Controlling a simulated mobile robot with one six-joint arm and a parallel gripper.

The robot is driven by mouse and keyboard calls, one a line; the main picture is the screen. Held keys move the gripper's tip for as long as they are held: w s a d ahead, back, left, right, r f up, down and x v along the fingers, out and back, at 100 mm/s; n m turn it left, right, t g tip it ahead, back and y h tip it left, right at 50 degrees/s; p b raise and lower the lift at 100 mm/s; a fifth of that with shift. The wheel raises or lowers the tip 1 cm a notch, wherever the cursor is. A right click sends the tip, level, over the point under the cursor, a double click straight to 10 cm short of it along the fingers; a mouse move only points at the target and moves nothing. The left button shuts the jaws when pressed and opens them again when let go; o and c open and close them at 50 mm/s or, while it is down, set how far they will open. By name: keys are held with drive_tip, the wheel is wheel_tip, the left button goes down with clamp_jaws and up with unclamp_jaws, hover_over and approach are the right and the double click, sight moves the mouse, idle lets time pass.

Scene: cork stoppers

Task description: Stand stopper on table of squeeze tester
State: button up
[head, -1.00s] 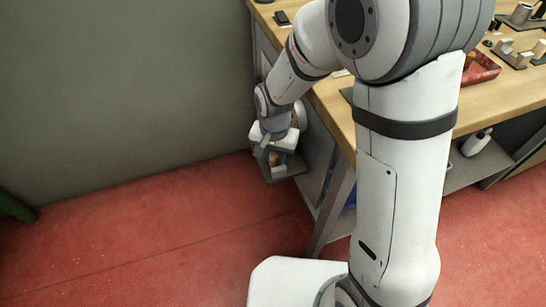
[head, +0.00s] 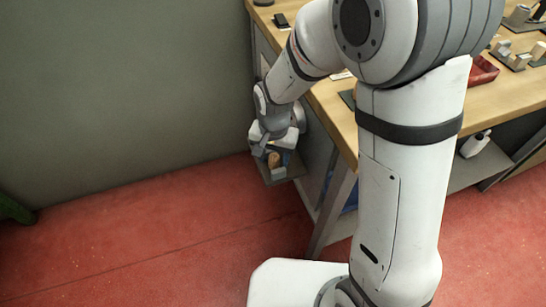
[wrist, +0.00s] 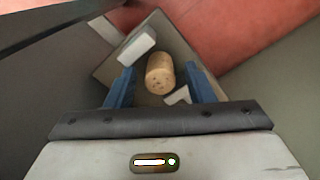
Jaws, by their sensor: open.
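The tan speckled cork stopper (wrist: 160,73) is on the grey table of the squeeze tester (wrist: 150,22) in the wrist view. My gripper (wrist: 160,82) is open, with one blue finger on each side of the stopper and a visible gap on both sides. In the head view my gripper (head: 275,146) is just above the plate, at the bench's left end. The stopper's base is hard to see.
A pale block (wrist: 137,45) lies beyond the stopper on the plate, and another pale piece (wrist: 180,96) is close to the right finger. The wooden bench (head: 320,95) is to the right, with a red tray (head: 482,71). Red floor (head: 150,235) is open below.

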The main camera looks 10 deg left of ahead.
sight(274, 158)
wheel_tip(274, 158, up, 11)
drive_tip(key=p, duration=0.2)
drive_tip(key=shift+s, duration=0.1)
idle(0.5)
